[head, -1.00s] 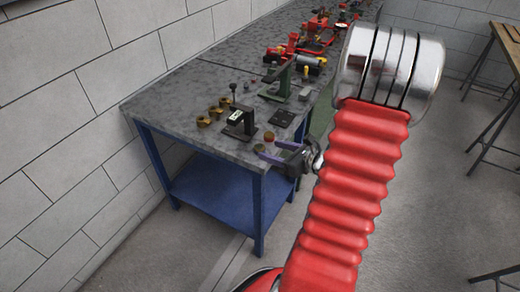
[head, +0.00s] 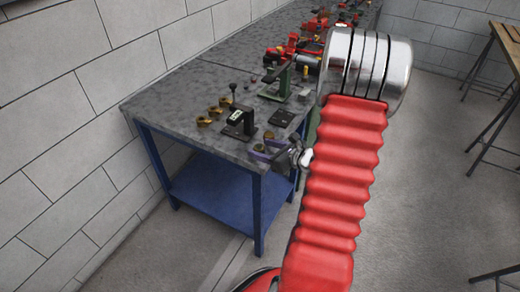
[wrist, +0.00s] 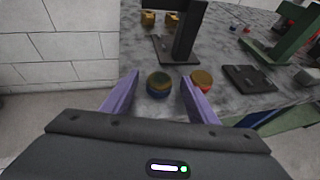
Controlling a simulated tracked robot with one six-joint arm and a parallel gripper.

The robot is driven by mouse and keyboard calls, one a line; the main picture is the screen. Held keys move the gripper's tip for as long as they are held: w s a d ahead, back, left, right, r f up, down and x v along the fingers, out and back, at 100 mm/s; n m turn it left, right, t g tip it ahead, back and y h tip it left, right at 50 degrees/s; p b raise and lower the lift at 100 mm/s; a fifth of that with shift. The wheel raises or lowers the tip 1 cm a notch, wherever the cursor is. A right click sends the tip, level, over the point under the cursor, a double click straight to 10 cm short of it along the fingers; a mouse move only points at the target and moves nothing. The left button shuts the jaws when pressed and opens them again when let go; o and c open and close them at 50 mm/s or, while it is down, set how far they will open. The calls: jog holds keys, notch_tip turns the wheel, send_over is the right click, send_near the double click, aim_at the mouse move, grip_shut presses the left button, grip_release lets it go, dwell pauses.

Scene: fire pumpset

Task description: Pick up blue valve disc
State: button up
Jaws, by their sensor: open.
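The blue valve disc (wrist: 158,90) lies on the grey stone-look bench top near its front edge. It has a brownish top face and a blue rim. In the wrist view it sits between the two purple fingers of my gripper (wrist: 158,93), closer to the right finger, with a gap on both sides. In the head view my gripper (head: 268,151) is low at the bench's near corner, and the disc is hard to make out there. A similar disc with a red rim (wrist: 202,80) lies just outside the right finger.
A black stand (head: 240,121) rises behind the discs, with a flat dark plate (wrist: 249,79) to the right. Brass parts (head: 214,111) lie farther back left. A green press-like stand (head: 279,82) and red equipment fill the far bench. A white block wall borders the left.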

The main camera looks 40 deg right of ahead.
aim_at(263, 150)
jog(key=shift+c, duration=0.6)
jog(key=c, duration=1.2)
jog(key=shift+r, duration=0.15)
jog(key=shift+r, duration=4.9)
